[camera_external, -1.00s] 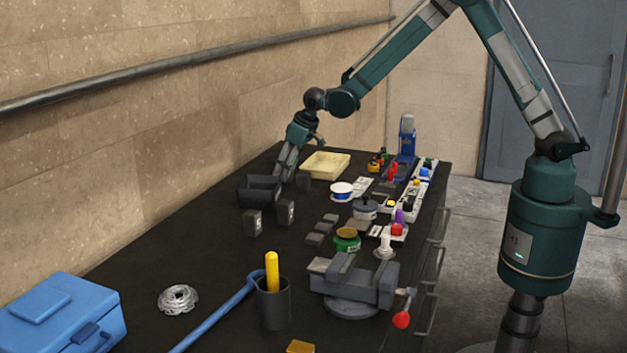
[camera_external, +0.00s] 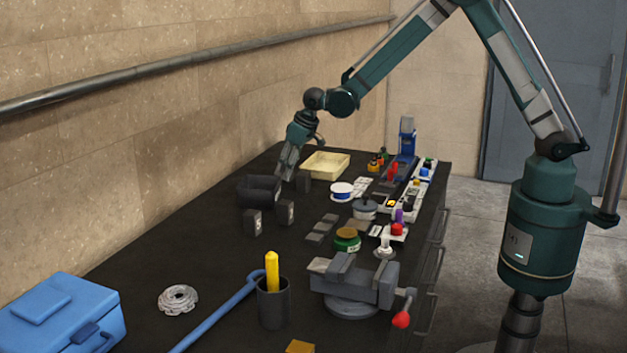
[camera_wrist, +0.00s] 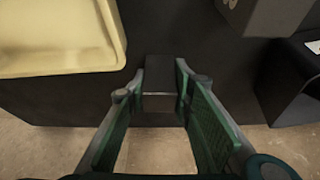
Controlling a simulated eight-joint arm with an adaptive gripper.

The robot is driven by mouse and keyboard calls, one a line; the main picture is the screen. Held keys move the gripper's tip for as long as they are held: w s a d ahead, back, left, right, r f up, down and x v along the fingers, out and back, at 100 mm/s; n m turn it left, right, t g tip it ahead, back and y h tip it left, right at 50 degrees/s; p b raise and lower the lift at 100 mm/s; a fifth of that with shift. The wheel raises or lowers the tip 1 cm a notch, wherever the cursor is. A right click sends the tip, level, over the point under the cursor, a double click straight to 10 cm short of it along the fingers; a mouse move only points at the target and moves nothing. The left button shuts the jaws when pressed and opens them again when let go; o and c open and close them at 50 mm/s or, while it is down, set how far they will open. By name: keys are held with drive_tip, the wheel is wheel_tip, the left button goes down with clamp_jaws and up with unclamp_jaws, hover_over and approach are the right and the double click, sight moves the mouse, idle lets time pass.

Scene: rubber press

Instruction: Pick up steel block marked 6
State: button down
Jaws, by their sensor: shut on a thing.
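My gripper (camera_wrist: 160,92) is shut on a dark steel block (camera_wrist: 159,75), which sits between the two green fingers in the wrist view. The number on this block cannot be read, so I cannot tell if it is the one marked 6. In the external view my gripper (camera_external: 287,165) is low over the far left of the bench, and the held block cannot be made out there. Another block (camera_external: 304,182) stands just right of the gripper. Two more dark blocks with pale marks (camera_external: 252,223) (camera_external: 285,212) stand nearer the camera; their marks are too small to read.
A cream tray (camera_external: 344,162) lies right of the gripper; its edge is close at left in the wrist view (camera_wrist: 118,30). A dark holder (camera_external: 245,192) stands left of the gripper. The wall runs along the bench's left side. A vise (camera_external: 385,280) stands at front right.

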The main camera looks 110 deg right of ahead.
drive_tip(key=shift+r, duration=0.1)
drive_tip(key=shift+r+p, duration=0.3)
drive_tip(key=shift+r, duration=4.65)
